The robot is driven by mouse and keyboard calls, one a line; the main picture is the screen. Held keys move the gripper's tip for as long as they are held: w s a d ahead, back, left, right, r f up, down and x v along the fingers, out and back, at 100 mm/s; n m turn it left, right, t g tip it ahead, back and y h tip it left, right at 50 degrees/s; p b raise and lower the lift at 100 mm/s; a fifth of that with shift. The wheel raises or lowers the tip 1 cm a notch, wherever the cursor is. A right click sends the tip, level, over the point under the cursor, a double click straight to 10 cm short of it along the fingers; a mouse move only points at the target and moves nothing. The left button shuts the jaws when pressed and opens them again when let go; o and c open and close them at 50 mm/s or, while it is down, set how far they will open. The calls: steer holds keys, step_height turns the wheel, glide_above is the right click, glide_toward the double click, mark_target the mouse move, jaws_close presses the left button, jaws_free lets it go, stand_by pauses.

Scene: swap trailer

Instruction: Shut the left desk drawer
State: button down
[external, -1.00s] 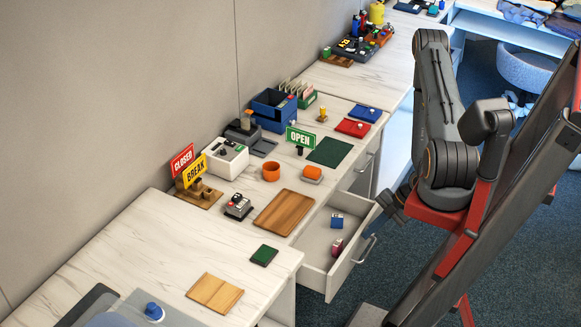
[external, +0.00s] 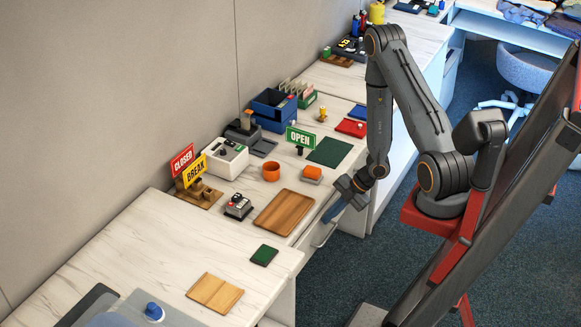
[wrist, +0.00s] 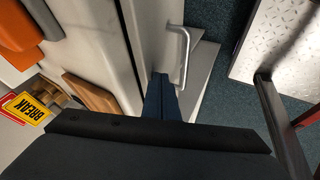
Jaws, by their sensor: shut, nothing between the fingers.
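The left desk drawer (external: 313,241) is in, or nearly in, under the white desk top; I cannot tell if a small gap is left. Its metal handle (external: 326,236) shows below my gripper, and a metal handle (wrist: 183,45) shows in the wrist view. The drawer's inside is hidden. My gripper (external: 331,213) is shut and empty, pointing down at the drawer front, close to or touching it. In the wrist view its blue fingers (wrist: 161,94) are together beside the handle.
On the desk above stand a wooden tray (external: 283,212), an orange cup (external: 271,171), a green mat (external: 329,152) and an OPEN sign (external: 300,137). The carpet (external: 350,268) in front of the desk is clear near the drawer.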

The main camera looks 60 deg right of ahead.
stand_by(0.3)
steer(key=s+d+r, duration=0.3)
steer(key=s+r, duration=0.4)
steer(key=s, duration=0.1)
steer(key=shift+s+d+r, duration=0.15)
steer(key=shift+d, duration=0.1)
steer(key=c, duration=2.4)
jaws_free()
steer(key=shift+s+d+r, duration=0.1)
steer(key=shift+r, duration=0.1)
steer(key=shift+c, duration=0.2)
steer(key=o, duration=0.4)
steer(key=shift+b, duration=0.3)
steer(key=shift+c, duration=0.2)
steer(key=shift+o, duration=1.2)
steer(key=w+f+n+t+y+b, duration=0.3)
steer(key=w+f+n+b, duration=0.1)
steer(key=f+b, duration=0.5)
steer(key=shift+d+f+n+t+y+b, duration=0.25)
steer(key=shift+n+t+b, duration=0.2)
steer(key=shift+b, duration=0.3)
steer(key=shift+s+f+n+t+y+b, duration=1.65)
steer(key=shift+f+n+y+b, duration=1.6)
steer(key=shift+b, duration=2.65)
steer(key=w+f+x, duration=0.1)
steer(key=x, duration=0.5)
steer(key=shift+w+r+t+h, duration=0.2)
steer(key=shift+r+t+h, duration=0.05)
steer(key=shift+t+h, duration=0.05)
